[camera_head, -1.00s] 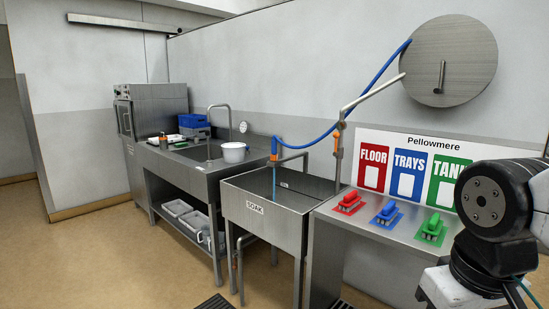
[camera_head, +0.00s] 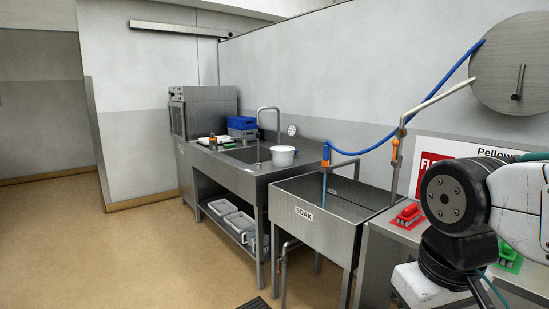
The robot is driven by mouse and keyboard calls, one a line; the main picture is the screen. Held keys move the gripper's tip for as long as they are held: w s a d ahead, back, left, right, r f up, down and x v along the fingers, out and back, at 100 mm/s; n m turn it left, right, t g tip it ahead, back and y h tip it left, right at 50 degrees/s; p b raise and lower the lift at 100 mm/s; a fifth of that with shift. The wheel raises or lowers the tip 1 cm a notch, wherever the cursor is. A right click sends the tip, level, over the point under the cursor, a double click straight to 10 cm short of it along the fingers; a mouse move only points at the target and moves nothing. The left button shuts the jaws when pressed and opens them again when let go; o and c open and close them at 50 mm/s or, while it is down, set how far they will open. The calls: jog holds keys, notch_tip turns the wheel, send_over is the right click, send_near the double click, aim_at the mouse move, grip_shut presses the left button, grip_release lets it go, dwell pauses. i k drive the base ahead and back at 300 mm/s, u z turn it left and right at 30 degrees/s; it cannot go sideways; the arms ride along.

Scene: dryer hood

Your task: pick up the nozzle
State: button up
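The nozzle looks to be the small blue and orange piece (camera_head: 326,154) at the end of the blue hose (camera_head: 375,145). It sits over the left part of the soak sink (camera_head: 304,213), beside a bent steel pipe, and a thin blue stream runs down below it. Whether it is clipped to the pipe is too small to tell. My arm shows at the right edge, nearer to me than the sink. My gripper itself is not in view.
The hose runs up to a round steel reel (camera_head: 518,62) on the wall. A steel post with an orange part (camera_head: 395,152) stands by the sink. A white bucket (camera_head: 282,155) is on the left counter. Floor at left is clear.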

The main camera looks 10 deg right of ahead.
aim_at(326, 149)
jog(key=u, duration=0.7)
jog(key=i, duration=1.2)
jog(key=u, duration=0.3)
jog(key=i, duration=1.05)
jog(key=z, duration=1.2)
jog(key=i, duration=0.95)
jog(key=z, duration=0.8)
